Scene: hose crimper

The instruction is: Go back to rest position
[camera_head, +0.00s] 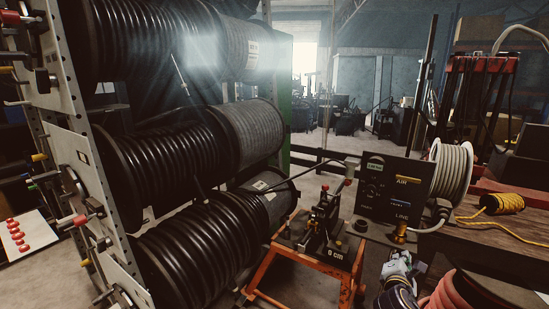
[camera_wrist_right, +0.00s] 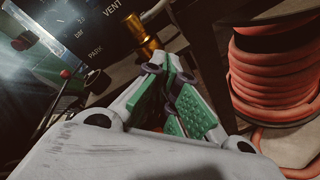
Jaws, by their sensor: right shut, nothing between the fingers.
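My right gripper (camera_head: 400,264), white and grey, is at the lower right of the head view, below the black control panel (camera_head: 393,188) and its brass fitting (camera_head: 399,233). In the right wrist view my right gripper (camera_wrist_right: 166,72) shows green pads, and its fingers are shut with nothing held. The brass fitting (camera_wrist_right: 140,35) appears just beyond the fingertips there; I cannot tell the exact gap. The hose crimper (camera_head: 322,217) stands on an orange frame left of the gripper. My left gripper is not in view.
Large black hose reels (camera_head: 195,250) fill the rack at left. A red hose coil (camera_head: 447,292) is close to the right of my right gripper; it also shows in the wrist view (camera_wrist_right: 270,75). A wooden bench (camera_head: 480,240) with yellow rope (camera_head: 505,203) stands at right.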

